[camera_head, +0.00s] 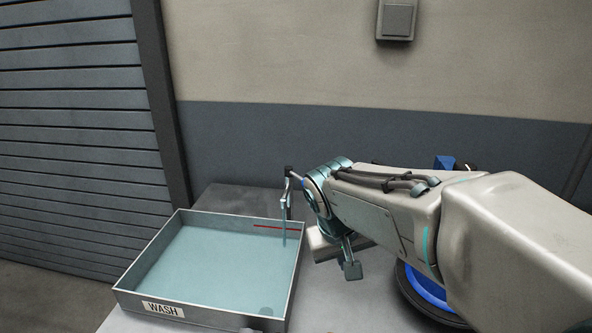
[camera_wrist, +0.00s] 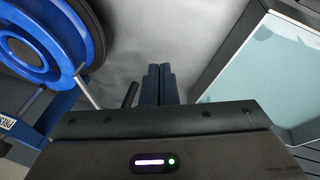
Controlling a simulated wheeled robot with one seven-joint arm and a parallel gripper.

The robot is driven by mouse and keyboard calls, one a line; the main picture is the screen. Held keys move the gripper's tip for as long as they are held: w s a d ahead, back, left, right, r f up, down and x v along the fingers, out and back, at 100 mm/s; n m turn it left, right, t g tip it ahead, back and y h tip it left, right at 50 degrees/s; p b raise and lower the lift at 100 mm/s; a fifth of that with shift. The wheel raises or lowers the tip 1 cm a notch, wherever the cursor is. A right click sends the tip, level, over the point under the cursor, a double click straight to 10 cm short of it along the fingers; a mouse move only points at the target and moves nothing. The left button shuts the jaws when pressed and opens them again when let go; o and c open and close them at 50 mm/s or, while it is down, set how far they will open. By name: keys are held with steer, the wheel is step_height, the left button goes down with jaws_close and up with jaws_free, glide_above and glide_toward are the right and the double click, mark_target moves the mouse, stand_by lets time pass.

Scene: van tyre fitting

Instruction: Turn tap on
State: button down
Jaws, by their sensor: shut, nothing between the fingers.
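The tap (camera_head: 287,190) stands at the back right corner of the wash basin (camera_head: 205,318). A thin bluish strip that looks like running water hangs below its spout into the basin. Pale blue water fills the basin's floor, and a red line marks its back wall. My gripper (camera_head: 351,268) points down to the right of the basin and tap, apart from both. In the wrist view my gripper (camera_wrist: 158,82) has its two fingers together and empty. The basin (camera_wrist: 235,75) shows at the right there. The tap's handle cannot be made out clearly.
A blue wheel rim with a dark tyre (camera_wrist: 30,45) lies left in the wrist view, near a blue stand with a label. A dark bar (camera_wrist: 130,95) shows beside my fingers. A pale block (camera_head: 322,244) lies behind my gripper. A grey box (camera_head: 396,19) hangs on the wall.

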mark_target(299, 178)
steer(key=w+a+r+n+t+h+p, duration=0.1)
steer(key=w+a+r+t+p, duration=0.1)
steer(key=w+a+r, duration=0.45)
steer(key=w+a+r+t+p, duration=0.2)
steer(key=w+a+r, duration=0.1)
steer(key=w+a, duration=0.65)
steer(key=w+d+f+p, duration=0.2)
steer(key=w+d+f, duration=0.4)
steer(key=w+d, duration=0.1)
steer(key=shift+w+d+f, duration=0.15)
steer(key=shift+f, duration=0.15)
